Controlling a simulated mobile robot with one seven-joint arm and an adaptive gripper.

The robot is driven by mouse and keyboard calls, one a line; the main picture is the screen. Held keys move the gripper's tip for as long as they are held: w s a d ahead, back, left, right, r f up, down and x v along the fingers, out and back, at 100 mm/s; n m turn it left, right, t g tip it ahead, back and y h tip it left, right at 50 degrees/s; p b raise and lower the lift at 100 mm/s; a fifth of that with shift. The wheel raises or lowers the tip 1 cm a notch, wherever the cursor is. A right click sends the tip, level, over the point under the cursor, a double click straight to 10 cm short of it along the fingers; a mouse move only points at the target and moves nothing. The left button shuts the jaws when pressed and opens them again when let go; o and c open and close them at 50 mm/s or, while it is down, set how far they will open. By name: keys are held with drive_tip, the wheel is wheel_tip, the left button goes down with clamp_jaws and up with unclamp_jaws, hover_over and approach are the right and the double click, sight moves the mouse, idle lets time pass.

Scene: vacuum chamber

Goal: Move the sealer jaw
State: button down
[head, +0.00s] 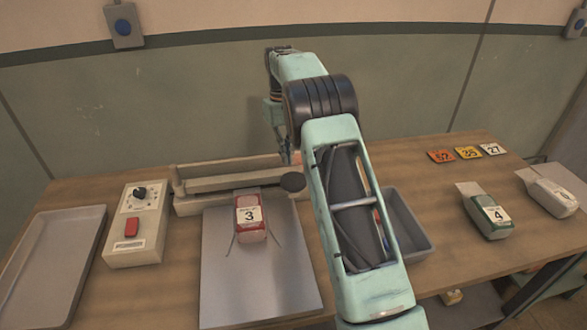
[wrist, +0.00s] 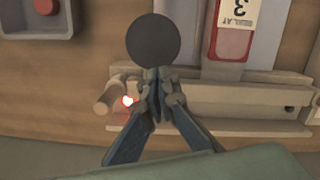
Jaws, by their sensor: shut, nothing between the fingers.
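The sealer (head: 186,206) is a long beige bar unit at the back of the table. Its jaw (head: 230,180) is a beige bar ending in a round black knob (head: 292,182) at the right. My gripper is mostly hidden by my arm in the head view. In the wrist view my gripper (wrist: 157,75) is shut and empty, its fingertips at the lower edge of the black knob (wrist: 153,38); I cannot tell whether they touch. A red light (wrist: 127,101) glows left of the fingers. A red-and-white pouch marked 3 (head: 250,216) lies in front of the sealer.
The pouch lies on a grey plate (head: 255,285). Left are a control box (head: 137,228) with a red button and an empty grey tray (head: 50,265). Right are a grey bin (head: 408,225), a pouch marked 4 (head: 488,217), another pouch (head: 550,195) and number cards (head: 467,153).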

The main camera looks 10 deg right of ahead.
wheel_tip(320, 180, up, 8)
drive_tip(key=shift+w+r, duration=0.2)
drive_tip(key=shift+w, duration=0.2)
idle(0.4)
